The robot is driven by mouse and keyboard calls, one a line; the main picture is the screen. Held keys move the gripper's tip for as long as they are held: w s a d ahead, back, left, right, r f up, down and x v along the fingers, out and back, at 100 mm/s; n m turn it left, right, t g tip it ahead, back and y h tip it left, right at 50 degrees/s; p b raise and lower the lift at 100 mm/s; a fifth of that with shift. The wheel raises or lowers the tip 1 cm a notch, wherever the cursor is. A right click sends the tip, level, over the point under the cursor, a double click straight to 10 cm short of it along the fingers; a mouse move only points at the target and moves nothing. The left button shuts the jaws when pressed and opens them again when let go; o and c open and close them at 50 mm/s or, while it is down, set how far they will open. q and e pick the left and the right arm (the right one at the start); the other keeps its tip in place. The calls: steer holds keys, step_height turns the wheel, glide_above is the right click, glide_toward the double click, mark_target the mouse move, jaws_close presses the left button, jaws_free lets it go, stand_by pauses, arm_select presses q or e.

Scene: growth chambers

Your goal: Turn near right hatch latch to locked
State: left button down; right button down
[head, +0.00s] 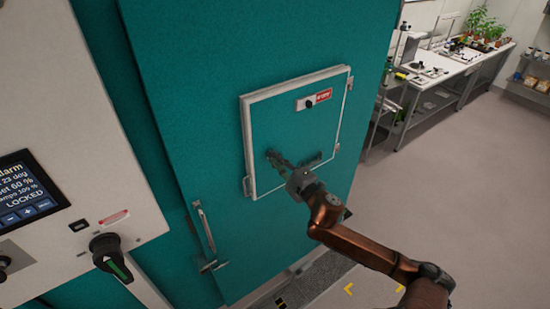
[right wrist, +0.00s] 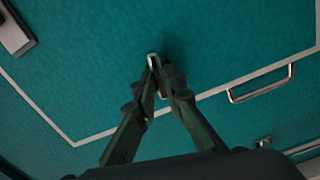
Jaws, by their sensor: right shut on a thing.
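The hatch (head: 294,128) is a teal panel with a white frame, set in a tall teal door. My right gripper (head: 273,156) is at the lower left of the hatch face. In the right wrist view its fingers (right wrist: 162,75) are closed together on a small silver latch piece (right wrist: 153,61) standing out from the teal surface. The fingers cover much of the latch, and I cannot tell its turned position. A small black knob (head: 309,104) sits beside a red label (head: 324,96) near the hatch's upper right. My left gripper is not in view.
A long metal handle (head: 204,230) is on the door, left of the hatch. A control panel with a screen (head: 27,190) and a black rotary switch (head: 110,255) stands at the left. Benches (head: 440,70) stand at the back right. The floor at right is clear.

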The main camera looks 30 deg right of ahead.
steer(key=shift+n, duration=1)
steer(key=shift+f, duration=0.1)
steer(key=c, duration=2)
jaws_free()
steer(key=s, duration=0.8)
steer(key=s+d, duration=0.1)
steer(key=s, duration=0.3)
